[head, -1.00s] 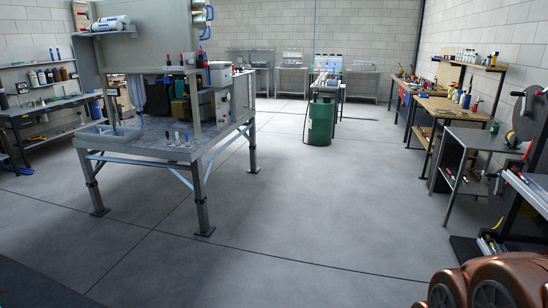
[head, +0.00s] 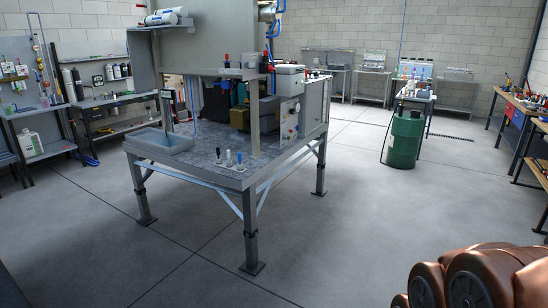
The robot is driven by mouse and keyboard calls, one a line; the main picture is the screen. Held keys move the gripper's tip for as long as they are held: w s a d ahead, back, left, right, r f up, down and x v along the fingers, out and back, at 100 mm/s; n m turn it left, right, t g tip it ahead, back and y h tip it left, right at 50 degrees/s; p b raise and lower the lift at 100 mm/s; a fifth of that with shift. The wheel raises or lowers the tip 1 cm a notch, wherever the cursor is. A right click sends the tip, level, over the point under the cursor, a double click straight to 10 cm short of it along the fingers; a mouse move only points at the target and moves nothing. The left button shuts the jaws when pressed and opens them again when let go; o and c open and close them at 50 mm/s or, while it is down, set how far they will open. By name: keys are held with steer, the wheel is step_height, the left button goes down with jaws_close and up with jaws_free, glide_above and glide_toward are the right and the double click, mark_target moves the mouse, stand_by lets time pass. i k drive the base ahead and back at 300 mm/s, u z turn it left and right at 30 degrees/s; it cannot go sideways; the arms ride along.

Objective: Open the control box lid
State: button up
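A grey metal test stand (head: 215,182) stands left of centre in the head view, with a tall panel and a worktop. A light grey box (head: 290,119) with small round fittings sits on the right side of this worktop. It may be the control box, but I cannot tell for sure. No lid can be made out clearly on it. My gripper is not in view. Copper-coloured rounded parts of my own arm show at the bottom right.
A green drum (head: 405,142) stands right of the stand. Benches with tools (head: 522,115) line the right wall, and shelves with bottles (head: 102,98) line the left. The grey floor (head: 350,225) in front and to the right of the stand is clear.

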mark_target(282, 68)
steer(key=u, duration=0.2)
steer(key=i, duration=2.2)
steer(key=u, duration=0.15)
